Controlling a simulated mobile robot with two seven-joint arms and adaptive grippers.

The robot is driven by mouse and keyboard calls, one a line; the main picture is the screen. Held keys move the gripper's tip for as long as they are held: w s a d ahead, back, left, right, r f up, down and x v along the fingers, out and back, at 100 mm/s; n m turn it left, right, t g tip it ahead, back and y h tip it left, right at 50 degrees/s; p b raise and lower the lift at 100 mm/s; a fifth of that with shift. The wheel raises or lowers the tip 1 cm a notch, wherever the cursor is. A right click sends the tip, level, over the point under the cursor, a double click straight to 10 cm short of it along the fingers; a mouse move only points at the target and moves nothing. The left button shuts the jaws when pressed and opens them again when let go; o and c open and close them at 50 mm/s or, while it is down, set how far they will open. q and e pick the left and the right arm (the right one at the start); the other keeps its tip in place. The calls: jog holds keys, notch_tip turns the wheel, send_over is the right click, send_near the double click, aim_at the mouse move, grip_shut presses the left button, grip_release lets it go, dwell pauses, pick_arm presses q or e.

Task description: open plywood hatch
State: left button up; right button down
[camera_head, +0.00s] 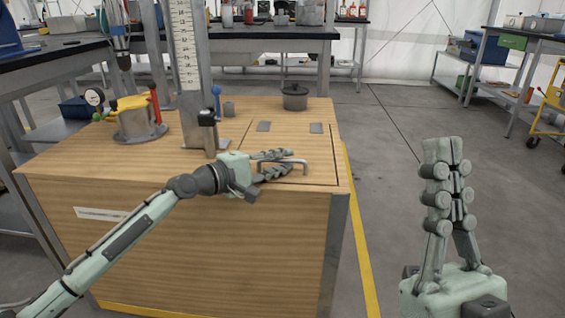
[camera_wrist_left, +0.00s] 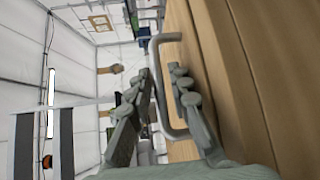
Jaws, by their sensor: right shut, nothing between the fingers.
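The plywood hatch (camera_head: 288,142) is a closed rectangular panel flush in the top of a wooden box (camera_head: 200,235). Two grey hinge plates (camera_head: 316,128) sit along its far side. A grey U-shaped handle (camera_head: 304,165) stands near its front edge; it also shows in the left wrist view (camera_wrist_left: 156,85). My left gripper (camera_head: 286,160) is at the handle with its fingers open. In the left wrist view the handle bar runs between the two separated fingers (camera_wrist_left: 161,82); contact cannot be told. My right gripper (camera_head: 455,158) is raised right of the box, shut and empty.
A metal column (camera_head: 187,70) and a yellow-topped valve fitting (camera_head: 136,118) stand on the box's left. The floor (camera_head: 400,130) right of the box is open.

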pick_arm(q)
jog(key=shift+w+d, duration=0.15)
jog(key=shift+c, duration=0.6)
grip_shut()
